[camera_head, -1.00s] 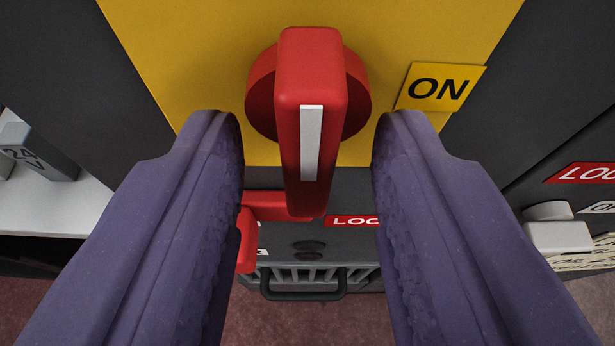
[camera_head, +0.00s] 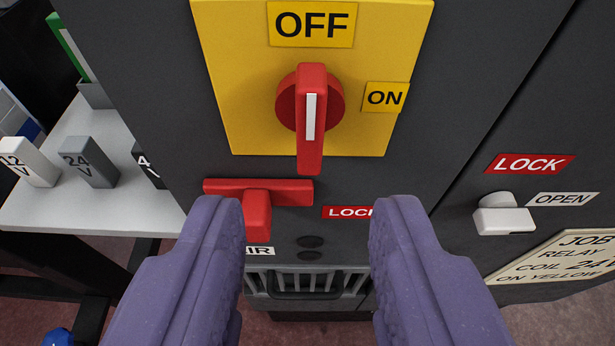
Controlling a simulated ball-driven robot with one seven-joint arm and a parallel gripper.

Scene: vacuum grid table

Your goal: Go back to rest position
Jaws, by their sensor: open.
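My gripper (camera_head: 306,212) is open and empty, its two purple fingers wide apart in the lower half of the view. In front of it is a dark grey cabinet (camera_head: 430,135). A red rotary switch (camera_head: 312,120) sits on a yellow plate (camera_head: 240,100) on the cabinet, above the fingertips and apart from them. Its handle, with a white stripe, points down. An OFF label (camera_head: 311,25) is above the switch and an ON label (camera_head: 385,97) is to its right.
A red T-shaped handle (camera_head: 257,205) is below the plate, near the left finger. A white latch (camera_head: 503,215) and job card (camera_head: 565,258) are at right. A light table (camera_head: 90,205) at left holds grey blocks marked 12 V (camera_head: 30,160) and 24 V (camera_head: 90,162).

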